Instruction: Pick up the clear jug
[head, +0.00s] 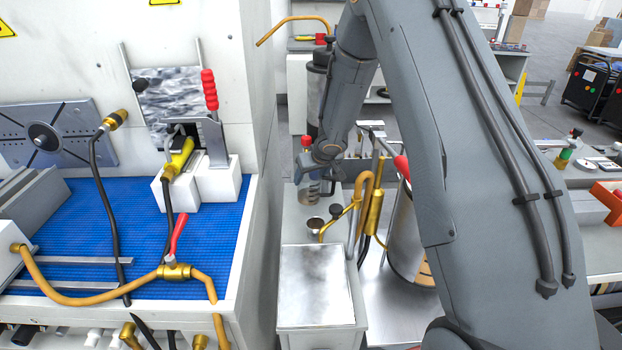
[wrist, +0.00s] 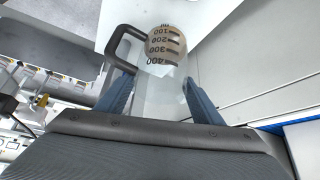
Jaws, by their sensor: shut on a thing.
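The clear jug (wrist: 164,52) shows in the wrist view with dark measuring marks, a brownish end and a dark handle on its left. The blue-grey fingers of my gripper (wrist: 157,82) are on both sides of its body, shut on it. In the head view my gripper (head: 318,178) is low over the narrow grey bench, and part of the jug (head: 308,194) shows beneath it. The arm and fingers hide much of the jug there. I cannot tell whether its base touches the bench.
A small dark-topped cup (head: 315,224) and brass pipework (head: 374,210) are close to my gripper. A metal cylinder (head: 405,240) stands to the right. The white machine with a blue mat (head: 215,240) borders the left. The bench's front metal plate (head: 316,285) is bare.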

